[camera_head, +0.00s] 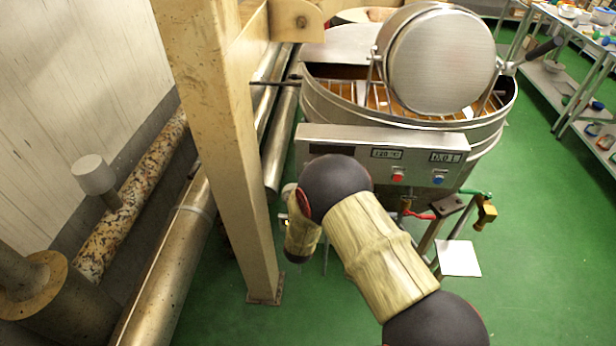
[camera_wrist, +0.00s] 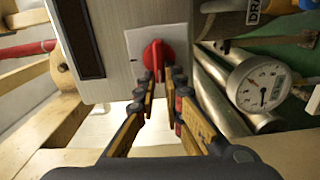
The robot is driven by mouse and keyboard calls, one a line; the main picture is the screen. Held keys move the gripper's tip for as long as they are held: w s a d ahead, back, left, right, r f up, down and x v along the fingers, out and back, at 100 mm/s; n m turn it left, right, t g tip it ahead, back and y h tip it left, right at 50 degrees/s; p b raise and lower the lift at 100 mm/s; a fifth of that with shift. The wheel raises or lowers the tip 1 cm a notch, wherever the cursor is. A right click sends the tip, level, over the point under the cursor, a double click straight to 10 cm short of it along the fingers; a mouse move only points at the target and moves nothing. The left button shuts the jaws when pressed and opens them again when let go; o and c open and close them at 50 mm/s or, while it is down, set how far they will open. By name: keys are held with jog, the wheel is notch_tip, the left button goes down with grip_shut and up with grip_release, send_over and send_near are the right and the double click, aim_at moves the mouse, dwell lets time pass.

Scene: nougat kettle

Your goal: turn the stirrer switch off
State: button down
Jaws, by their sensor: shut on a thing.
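In the wrist view, the red stirrer switch knob (camera_wrist: 154,52) sits on a white plate (camera_wrist: 176,42) on the side of a grey metal box. Its grip bar stands roughly upright in the picture. My gripper (camera_wrist: 160,82) has its two fingers closed on the lower end of the knob, one finger on each side. A short black mark shows on the plate left of the knob. In the head view, my arm hides the knob and the fingers. The kettle's control box (camera_head: 335,140) shows behind my arm, with a red button (camera_head: 397,177) and a blue one (camera_head: 438,180).
The steel kettle (camera_head: 470,128) with its tilted round lid (camera_head: 440,60) stands behind the box. A beige post (camera_head: 225,150) and large pipes stand close on the left. A pressure gauge (camera_wrist: 260,88) and pipes lie right of the knob.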

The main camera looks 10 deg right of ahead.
jog(key=shift+f+n, duration=0.1)
jog(key=shift+n, duration=0.3)
jog(key=c, duration=1.9)
grip_release()
jog(key=shift+a, duration=0.1)
jog(key=v, duration=1.2)
